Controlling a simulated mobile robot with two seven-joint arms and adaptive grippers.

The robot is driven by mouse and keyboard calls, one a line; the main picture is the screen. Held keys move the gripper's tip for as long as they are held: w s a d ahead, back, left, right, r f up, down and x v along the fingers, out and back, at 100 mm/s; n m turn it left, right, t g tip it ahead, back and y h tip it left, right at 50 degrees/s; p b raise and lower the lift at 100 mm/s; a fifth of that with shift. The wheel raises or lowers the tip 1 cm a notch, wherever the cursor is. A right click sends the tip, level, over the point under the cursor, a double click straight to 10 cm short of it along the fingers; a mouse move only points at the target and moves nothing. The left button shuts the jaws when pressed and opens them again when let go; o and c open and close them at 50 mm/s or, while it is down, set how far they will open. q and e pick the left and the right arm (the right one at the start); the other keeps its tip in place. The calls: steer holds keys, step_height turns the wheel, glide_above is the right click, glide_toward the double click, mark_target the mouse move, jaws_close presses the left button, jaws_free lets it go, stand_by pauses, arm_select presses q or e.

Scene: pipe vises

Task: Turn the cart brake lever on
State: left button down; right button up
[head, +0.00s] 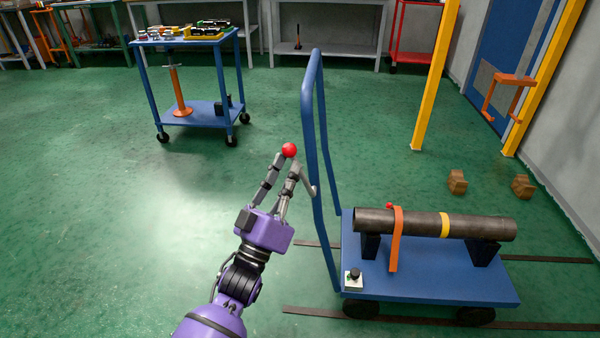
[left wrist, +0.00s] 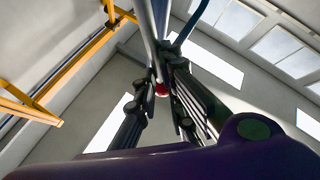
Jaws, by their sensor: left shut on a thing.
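The blue cart (head: 430,280) stands at the right, with its tall blue push handle (head: 318,180) at its left end. A red ball knob (head: 289,150), which looks like the end of the brake lever, shows just left of the handle. My left gripper (head: 287,162) is shut on this knob, beside the handle. In the left wrist view the red knob (left wrist: 161,89) sits between the fingers of my left gripper (left wrist: 163,95). The lever's shaft is mostly hidden by the fingers. My right gripper is not in view.
A dark pipe (head: 475,226) lies on the cart, with an orange strap (head: 396,245) over it. A blue tool trolley (head: 190,115) stands behind at the left. Yellow posts (head: 435,80) and wooden blocks (head: 457,182) are at the right. The green floor at left is clear.

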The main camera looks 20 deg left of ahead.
arm_select(q)
steer(key=a+f+n+g+y+b, duration=0.1)
steer(key=a+f+n+g+y, duration=0.1)
steer(key=n+y, duration=0.6)
steer(key=s+a+f+n+g+y+b, duration=0.1)
steer(key=f+n+y, duration=0.3)
steer(key=n+y, duration=0.5)
steer(key=shift+a+f+n+g+b, duration=0.35)
steer(key=shift+a+n+g, duration=0.55)
steer(key=shift+n, duration=1.7)
steer(key=shift+y, duration=0.3)
steer(key=c, duration=1.7)
jaws_free()
steer(key=shift+f, duration=0.2)
steer(key=shift+c, duration=0.2)
steer(key=shift+d+f, duration=0.1)
